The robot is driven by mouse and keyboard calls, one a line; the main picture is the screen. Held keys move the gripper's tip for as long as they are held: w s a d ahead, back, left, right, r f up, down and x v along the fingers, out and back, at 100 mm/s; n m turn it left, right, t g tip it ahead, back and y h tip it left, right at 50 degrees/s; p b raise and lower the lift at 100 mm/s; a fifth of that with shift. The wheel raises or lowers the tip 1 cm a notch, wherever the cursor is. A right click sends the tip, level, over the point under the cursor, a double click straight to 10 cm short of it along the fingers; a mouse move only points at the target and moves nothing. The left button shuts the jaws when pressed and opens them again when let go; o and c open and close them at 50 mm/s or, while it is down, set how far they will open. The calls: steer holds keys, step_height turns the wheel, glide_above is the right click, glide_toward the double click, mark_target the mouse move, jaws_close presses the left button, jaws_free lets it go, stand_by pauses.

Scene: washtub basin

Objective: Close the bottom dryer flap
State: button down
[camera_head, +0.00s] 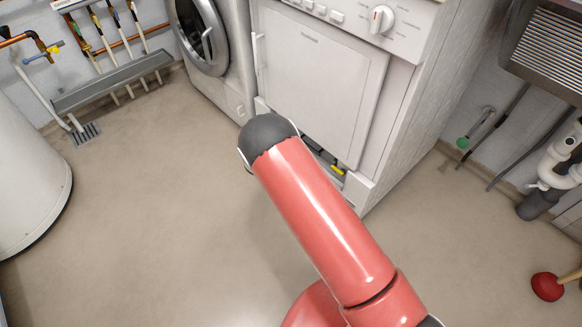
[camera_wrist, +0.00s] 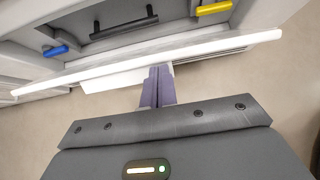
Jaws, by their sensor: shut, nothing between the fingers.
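The dryer (camera_head: 320,70) is the white machine with a large square door and a dial on top. Its bottom flap (camera_wrist: 215,46) stands open in the wrist view, its edge a long white strip across the picture. Above it is the open compartment with a black handle (camera_wrist: 124,27), a blue latch (camera_wrist: 56,51) and a yellow latch (camera_wrist: 214,8). My gripper (camera_wrist: 159,72) is shut and empty, its fingertips at the flap's edge near mid-length; I cannot tell if they touch. In the head view my red arm hides the gripper and most of the flap.
A washing machine (camera_head: 212,50) with a round door stands left of the dryer. A white tank (camera_head: 28,190) is at far left, and a plunger (camera_head: 547,286) lies at right. The floor in front of the dryer is clear.

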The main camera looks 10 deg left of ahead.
steer(key=shift+w+d+r+g+y+p, duration=0.65)
steer(key=shift+w+d+r+g+y, duration=0.15)
steer(key=shift+w+d+r+g, duration=0.3)
steer(key=shift+w+d+r, duration=0.3)
steer(key=shift+w+d, duration=0.1)
steer(key=shift+w, duration=0.25)
steer(key=shift+w+d+r, duration=0.25)
steer(key=shift+w+d, duration=0.15)
steer(key=shift+w, duration=0.25)
step_height(320, 180, up, 10)
steer(key=s+a+p, duration=0.1)
steer(key=s+p, duration=0.1)
steer(key=p, duration=0.2)
steer(key=shift+a+f+p, duration=0.15)
steer(key=shift+a+p, duration=0.1)
steer(key=shift+p, duration=0.1)
